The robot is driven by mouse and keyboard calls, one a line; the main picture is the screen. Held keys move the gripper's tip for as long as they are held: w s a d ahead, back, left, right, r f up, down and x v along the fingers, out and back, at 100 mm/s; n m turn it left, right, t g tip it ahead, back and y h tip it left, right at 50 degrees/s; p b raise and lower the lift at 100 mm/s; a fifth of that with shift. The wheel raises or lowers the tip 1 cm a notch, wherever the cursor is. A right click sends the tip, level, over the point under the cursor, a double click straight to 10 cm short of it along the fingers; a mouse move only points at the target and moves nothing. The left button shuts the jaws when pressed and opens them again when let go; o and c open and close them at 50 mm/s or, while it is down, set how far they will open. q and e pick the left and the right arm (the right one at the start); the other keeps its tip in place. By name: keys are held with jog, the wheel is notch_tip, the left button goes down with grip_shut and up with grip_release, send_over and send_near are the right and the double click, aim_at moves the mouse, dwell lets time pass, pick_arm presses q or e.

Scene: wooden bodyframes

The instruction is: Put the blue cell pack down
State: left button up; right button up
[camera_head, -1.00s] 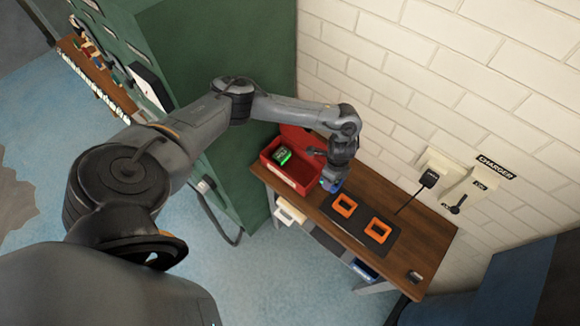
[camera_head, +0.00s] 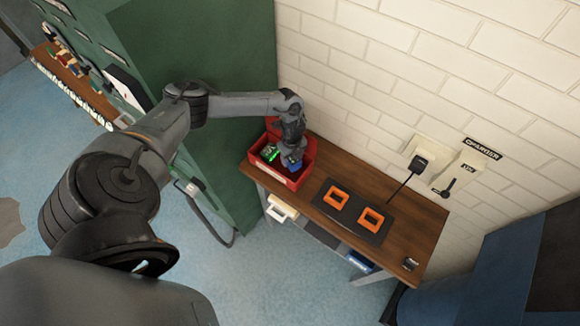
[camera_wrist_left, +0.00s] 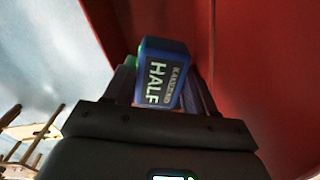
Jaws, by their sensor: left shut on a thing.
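The blue cell pack (camera_wrist_left: 162,72) is held in my left gripper (camera_head: 291,163), which is shut on it. In the left wrist view its dark label reads "HALF", and the gripper (camera_wrist_left: 165,95) spans its near end. In the head view the blue pack (camera_head: 291,166) shows as a small patch at the fingertips, over the right part of the red bin (camera_head: 284,175). I cannot tell whether it touches the bin floor. A black pack with a green glow (camera_head: 270,153) lies in the left part of the bin. My right gripper is not in view.
The bin stands at the left end of the wooden bench (camera_head: 420,215). A black mat with two orange frames (camera_head: 339,199) lies to its right. A wall charger (camera_head: 419,163) with a cable is behind. A green cabinet (camera_head: 220,70) stands close on the left.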

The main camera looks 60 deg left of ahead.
pick_arm(q)
jog(key=shift+f+b, duration=2)
jog(key=shift+f, duration=0.55)
jog(key=shift+f, duration=0.2)
jog(key=o, duration=1.2)
jog(key=shift+c, duration=0.2)
jog(key=shift+r, duration=0.15)
